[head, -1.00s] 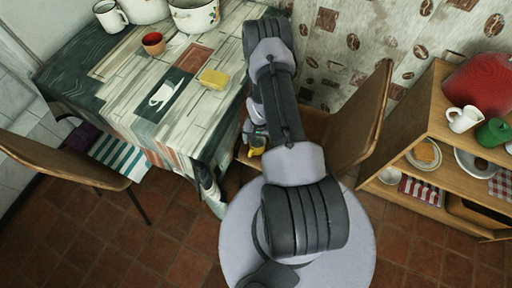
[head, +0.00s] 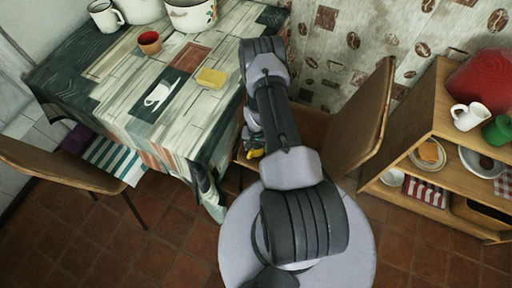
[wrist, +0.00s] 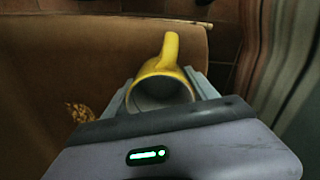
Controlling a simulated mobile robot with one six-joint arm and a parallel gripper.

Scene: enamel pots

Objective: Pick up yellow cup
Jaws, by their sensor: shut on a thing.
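The yellow cup (wrist: 169,52) sits between the two fingers of my gripper (wrist: 165,95) in the wrist view. It has a grey inside and its handle points up in the picture, away from my gripper's body. My gripper is shut on it. In the head view a small part of the yellow cup (head: 254,154) shows beside the table, just left of my arm. My arm covers most of my gripper there. Below the cup in the wrist view is a brown chair seat (wrist: 60,60); I cannot tell how far apart they are.
A table (head: 120,85) with a patterned cloth stands at left, holding a red cup (head: 149,42), a yellow block (head: 211,78) and white pots (head: 190,17). A wooden chair (head: 372,125) is close on the right of my arm. A shelf (head: 440,120) with dishes stands farther right.

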